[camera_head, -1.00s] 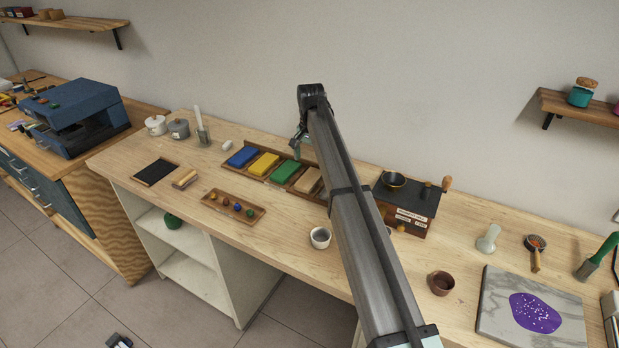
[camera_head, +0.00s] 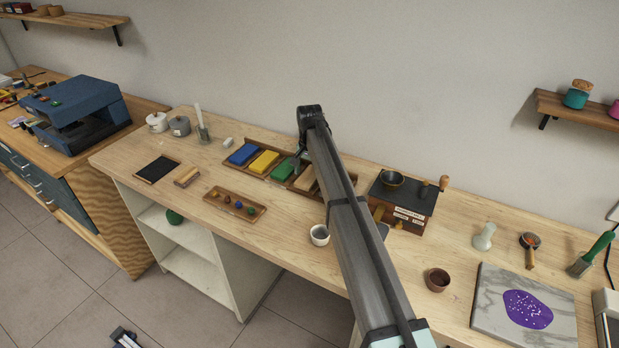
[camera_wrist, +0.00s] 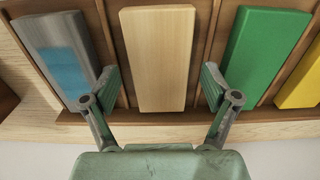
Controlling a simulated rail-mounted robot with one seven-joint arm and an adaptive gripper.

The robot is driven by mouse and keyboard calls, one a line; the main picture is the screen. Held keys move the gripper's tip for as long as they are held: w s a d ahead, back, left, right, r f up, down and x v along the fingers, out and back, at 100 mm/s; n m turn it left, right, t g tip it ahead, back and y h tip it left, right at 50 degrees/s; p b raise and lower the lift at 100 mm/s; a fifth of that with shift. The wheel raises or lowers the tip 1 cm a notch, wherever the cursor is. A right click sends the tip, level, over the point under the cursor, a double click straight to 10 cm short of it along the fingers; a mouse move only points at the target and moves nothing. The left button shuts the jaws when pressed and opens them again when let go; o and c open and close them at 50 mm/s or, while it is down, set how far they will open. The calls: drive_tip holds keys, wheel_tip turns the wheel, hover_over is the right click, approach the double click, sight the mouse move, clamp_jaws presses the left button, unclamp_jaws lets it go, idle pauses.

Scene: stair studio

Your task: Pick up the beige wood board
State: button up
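The beige wood board (camera_head: 307,180) lies in a long wooden tray (camera_head: 271,176) with dividers, partly hidden behind my arm in the head view. In the wrist view the beige board (camera_wrist: 158,55) fills its slot between two dividers. My gripper (camera_wrist: 160,84) is open, one finger on each side of the board's near end, with gaps to it. I cannot tell how high the fingertips are above it. In the head view my gripper (camera_head: 298,164) is over the tray by the green and beige boards.
A green board (camera_wrist: 262,48) lies right of the beige one in the wrist view, and a grey board with a blue patch (camera_wrist: 60,60) lies left. Yellow (camera_head: 263,162) and blue (camera_head: 243,154) boards share the tray. A dark-topped box (camera_head: 405,197) stands right of my arm.

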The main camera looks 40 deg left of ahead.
drive_tip(key=c, duration=0.9)
drive_tip(key=shift+r, duration=0.1)
